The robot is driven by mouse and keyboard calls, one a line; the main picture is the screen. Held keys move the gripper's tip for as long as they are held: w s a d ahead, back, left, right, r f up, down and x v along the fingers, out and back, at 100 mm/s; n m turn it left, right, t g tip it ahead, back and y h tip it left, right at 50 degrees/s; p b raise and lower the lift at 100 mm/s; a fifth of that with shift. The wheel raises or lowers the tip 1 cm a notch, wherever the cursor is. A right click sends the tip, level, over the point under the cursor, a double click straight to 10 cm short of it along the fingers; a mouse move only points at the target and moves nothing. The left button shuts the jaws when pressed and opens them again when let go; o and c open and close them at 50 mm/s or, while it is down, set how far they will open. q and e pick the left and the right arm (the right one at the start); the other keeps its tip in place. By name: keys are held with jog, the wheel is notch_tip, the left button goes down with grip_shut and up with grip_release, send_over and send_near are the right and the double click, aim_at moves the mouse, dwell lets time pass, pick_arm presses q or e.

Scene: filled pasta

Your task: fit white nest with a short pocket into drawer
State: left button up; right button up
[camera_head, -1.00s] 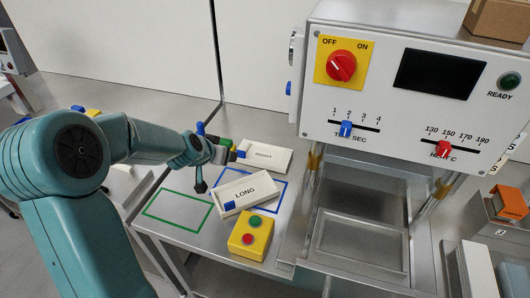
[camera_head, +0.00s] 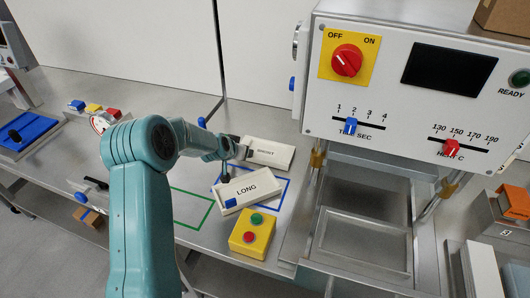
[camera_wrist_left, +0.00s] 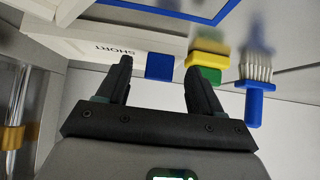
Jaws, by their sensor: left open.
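The white nest marked SHORT (camera_head: 270,152) lies flat on the metal table, behind the nest marked LONG (camera_head: 248,189). In the left wrist view the SHORT nest (camera_wrist_left: 88,42) fills the upper left, its blue tab (camera_wrist_left: 158,66) showing between the fingers. My left gripper (camera_head: 241,150) is open at the left end of the SHORT nest; in the wrist view its fingers (camera_wrist_left: 158,70) stand apart on either side of the tab. Contact cannot be told. The metal drawer (camera_head: 330,278) is below the machine at the right. My right gripper is out of view.
A yellow button box (camera_head: 252,235) stands in front of the LONG nest. Blue (camera_head: 285,205) and green (camera_head: 205,220) outlines mark the table. A yellow-green block (camera_wrist_left: 206,62) and a blue brush (camera_wrist_left: 254,85) lie close to the gripper. The machine (camera_head: 410,80) rises at the right.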

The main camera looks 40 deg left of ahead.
pick_arm(q)
jog(key=shift+w+a+f, duration=0.2)
jog(key=shift+w+f, duration=0.2)
jog(key=shift+s+d+r, duration=0.1)
jog(key=shift+s+r, duration=0.05)
jog(key=shift+s+d+r, duration=0.1)
jog(key=shift+s, duration=0.05)
jog(key=shift+c, duration=1.2)
grip_shut()
